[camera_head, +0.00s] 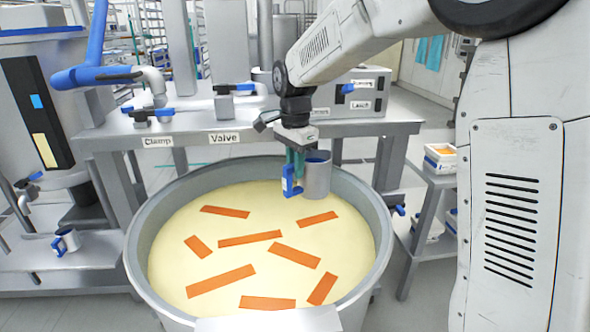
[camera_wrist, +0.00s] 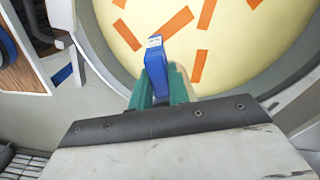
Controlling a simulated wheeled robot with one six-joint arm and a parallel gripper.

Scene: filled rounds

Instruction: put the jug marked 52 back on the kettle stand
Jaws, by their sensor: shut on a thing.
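My gripper (camera_head: 296,165) has teal fingers and is shut on the blue handle of a grey jug (camera_head: 317,176). The jug hangs roughly upright above the back right part of the kettle (camera_head: 137,240), apart from its yellow contents. In the wrist view, the blue handle (camera_wrist: 156,68) sits between the teal fingers of my gripper (camera_wrist: 160,88). A small white tag shows on the handle, but its number is too small to read. The jug's body is mostly hidden there. I cannot tell which surface is the kettle stand.
Orange strips (camera_head: 220,281) lie in the kettle. A second jug (camera_head: 66,241) with a blue handle stands on the left shelf (camera_head: 95,254). A grey bench (camera_head: 290,131) behind bears blue-handled valves and labels "Clamp" and "Valve". White tubs (camera_head: 440,158) stand on a right-hand rack.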

